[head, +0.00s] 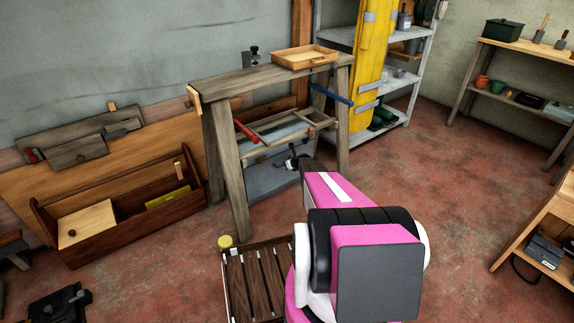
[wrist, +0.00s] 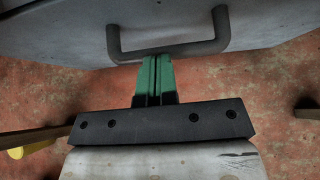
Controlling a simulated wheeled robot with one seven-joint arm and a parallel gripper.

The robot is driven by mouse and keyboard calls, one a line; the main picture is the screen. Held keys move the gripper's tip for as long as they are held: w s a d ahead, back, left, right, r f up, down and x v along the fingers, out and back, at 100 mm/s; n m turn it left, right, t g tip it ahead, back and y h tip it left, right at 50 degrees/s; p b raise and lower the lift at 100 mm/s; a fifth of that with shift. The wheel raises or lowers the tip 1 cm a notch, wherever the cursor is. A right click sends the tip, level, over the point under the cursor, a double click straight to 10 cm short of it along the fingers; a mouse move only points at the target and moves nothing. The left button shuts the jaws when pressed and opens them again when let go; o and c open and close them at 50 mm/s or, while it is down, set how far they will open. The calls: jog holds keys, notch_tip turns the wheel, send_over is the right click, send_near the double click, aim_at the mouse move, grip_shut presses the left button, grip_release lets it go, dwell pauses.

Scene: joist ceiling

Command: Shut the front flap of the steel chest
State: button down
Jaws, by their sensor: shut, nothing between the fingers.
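The grey steel chest (head: 268,180) sits low inside the wooden trestle stand in the head view, partly hidden by the stand's rails and my arm. In the wrist view a grey panel, which looks like its front flap (wrist: 70,28), fills the top, with a dark bar handle (wrist: 180,48) on it. My gripper (wrist: 157,60) has green fingers pressed together with nothing between them. Their tips are at the handle's bar, near its middle; I cannot tell whether they touch it. How far the flap stands open is unclear. In the head view my arm hides most of the gripper.
The wooden stand (head: 232,165) frames the chest, with a red-handled clamp (head: 246,131) and a blue bar (head: 331,94) on it. A wooden tray (head: 304,57) lies on top. A slatted crate (head: 262,285) stands close in front.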

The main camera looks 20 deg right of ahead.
jog(key=w+a+r+v, duration=0.1)
jog(key=r+v, duration=0.1)
jog(key=v, duration=1)
jog(key=s+a+r+n+g, duration=0.3)
jog(key=s+a+r+n, duration=0.2)
jog(key=s+a+n, duration=0.3)
jog(key=s+a+r+n+g, duration=0.2)
jog(key=s+a+r+n, duration=0.3)
jog(key=s+a+n, duration=0.3)
jog(key=s+a+r+n+g+h, duration=0.2)
jog(key=s+r+n, duration=0.2)
jog(key=s+n, duration=0.4)
jog(key=s+a+r+n+g+h, duration=0.1)
jog(key=s+a+r+n+g, duration=0.1)
jog(key=s+r+n, duration=0.2)
jog(key=s+n, duration=0.3)
jog(key=s, duration=0.5)
jog(key=shift+s+a+r+n+g+h, duration=0.25)
jog(key=shift+r+n+g+h, duration=0.05)
jog(key=shift+n+g+h, duration=0.1)
